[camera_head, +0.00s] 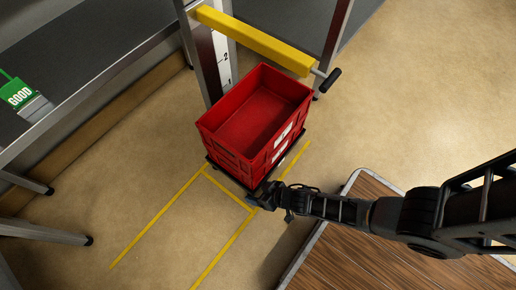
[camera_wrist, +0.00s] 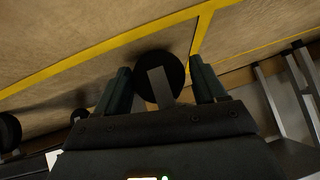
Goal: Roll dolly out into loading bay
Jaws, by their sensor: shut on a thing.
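A red crate (camera_head: 238,143) with white labels sits upright on a low dark dolly (camera_head: 233,176), of which only the near edge shows beneath it. Yellow lines (camera_head: 160,215) on the floor mark out an open area in front of the dolly, with a cross line by its near edge. My gripper (camera_head: 264,195) is low at the dolly's near right corner. In the wrist view my gripper (camera_wrist: 160,76) has its two fingers on either side of a grey upright piece (camera_wrist: 159,88), with a round black wheel-like part (camera_wrist: 155,63) behind it. The exact contact is hard to see.
A frame with a yellow beam (camera_head: 255,40) and a black-handled rod (camera_head: 326,82) stands over the crate's far side. A wood-topped platform (camera_head: 350,245) is close at the lower right. A bench with a green GOOD brush (camera_head: 22,97) is at left. The lined floor is clear.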

